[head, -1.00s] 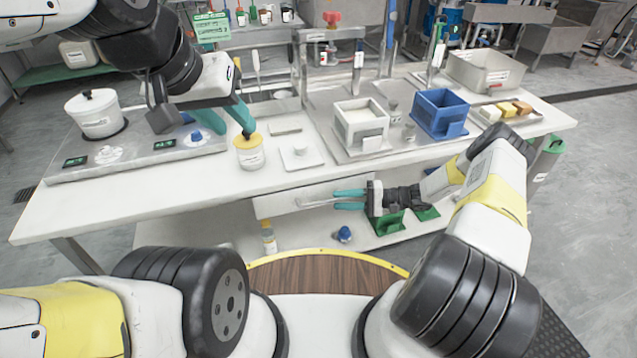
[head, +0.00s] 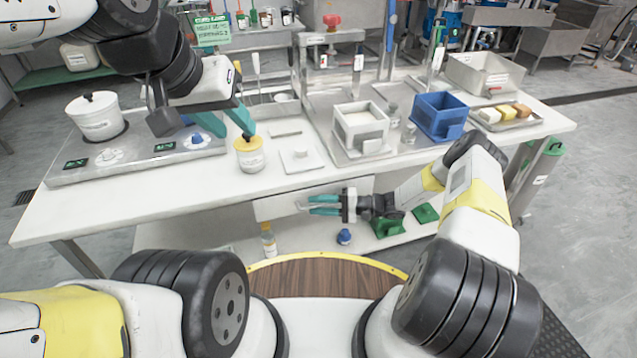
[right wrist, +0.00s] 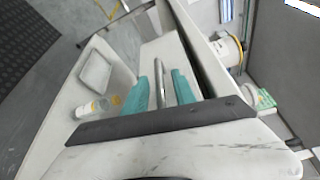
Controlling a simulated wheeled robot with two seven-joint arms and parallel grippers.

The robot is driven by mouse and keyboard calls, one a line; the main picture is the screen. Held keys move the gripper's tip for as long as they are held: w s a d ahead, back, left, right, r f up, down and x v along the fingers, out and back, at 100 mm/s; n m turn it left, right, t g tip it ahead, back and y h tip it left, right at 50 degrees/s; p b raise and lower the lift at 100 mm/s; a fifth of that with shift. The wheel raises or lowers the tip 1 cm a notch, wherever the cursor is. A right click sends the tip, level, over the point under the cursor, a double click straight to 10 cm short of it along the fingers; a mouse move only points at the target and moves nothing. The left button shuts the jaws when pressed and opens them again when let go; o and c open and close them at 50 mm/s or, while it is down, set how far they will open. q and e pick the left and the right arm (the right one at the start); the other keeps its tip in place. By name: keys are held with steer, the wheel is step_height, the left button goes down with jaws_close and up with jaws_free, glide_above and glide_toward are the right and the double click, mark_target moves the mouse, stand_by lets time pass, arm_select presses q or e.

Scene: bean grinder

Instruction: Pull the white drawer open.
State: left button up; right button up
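The white drawer (head: 277,206) is under the front edge of the table and looks closed. Its silver bar handle (right wrist: 159,84) runs between the fingers of my right gripper (right wrist: 161,92) in the right wrist view. Those teal fingers are open, one on each side of the bar, with small gaps showing. In the head view my right gripper (head: 324,205) points left at the drawer front, its tips at the handle.
Below the drawer, a shelf holds a bottle (head: 269,243), a blue-topped item (head: 344,237) and green holders (head: 388,227). On the table stand a white pot (head: 97,118), a white bin (head: 361,128) and a blue bin (head: 438,115).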

jaws_close()
stand_by(1.3)
